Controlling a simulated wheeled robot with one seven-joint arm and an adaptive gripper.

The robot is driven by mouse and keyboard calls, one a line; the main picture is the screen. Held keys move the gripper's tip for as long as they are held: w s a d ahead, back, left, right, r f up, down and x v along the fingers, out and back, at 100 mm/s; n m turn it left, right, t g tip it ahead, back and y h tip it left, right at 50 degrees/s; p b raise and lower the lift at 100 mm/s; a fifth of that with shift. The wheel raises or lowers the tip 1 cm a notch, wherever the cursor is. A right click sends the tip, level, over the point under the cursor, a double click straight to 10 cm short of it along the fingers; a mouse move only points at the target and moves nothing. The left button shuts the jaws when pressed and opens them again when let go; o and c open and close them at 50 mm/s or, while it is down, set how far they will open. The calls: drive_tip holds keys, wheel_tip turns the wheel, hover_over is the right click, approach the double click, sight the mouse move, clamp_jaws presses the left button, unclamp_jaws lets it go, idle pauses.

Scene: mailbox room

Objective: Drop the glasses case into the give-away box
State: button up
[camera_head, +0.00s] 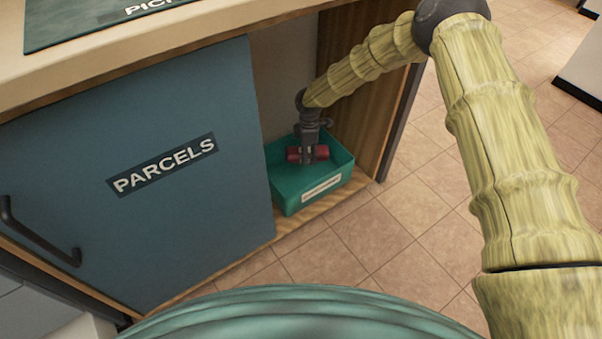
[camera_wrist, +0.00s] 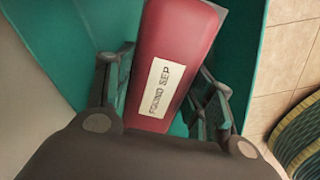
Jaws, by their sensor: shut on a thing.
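A red glasses case (camera_head: 294,154) is between the fingers of my gripper (camera_head: 308,152), which is shut on it. In the wrist view the case (camera_wrist: 180,40) is dark red with a white label reading "FOUND SEP", and the gripper's fingers (camera_wrist: 165,100) lie on both sides of it. A green open box (camera_head: 281,197) with a white label on its front stands in the cabinet opening. The case and fingertips are over or inside the box; their exact height above its floor cannot be told. The box wall also shows in the wrist view (camera_wrist: 245,45).
A blue sliding door marked "PARCELS" (camera_head: 130,220) covers the left of the cabinet. A wooden side wall (camera_head: 362,80) stands right of the box. The counter (camera_head: 200,40) is above. Tiled floor (camera_head: 400,240) lies clear in front and right.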

drive_tip(key=o, duration=1.1)
drive_tip(key=shift+o, duration=0.2)
drive_tip(key=shift+r, duration=0.15)
drive_tip(key=shift+r, duration=3.65)
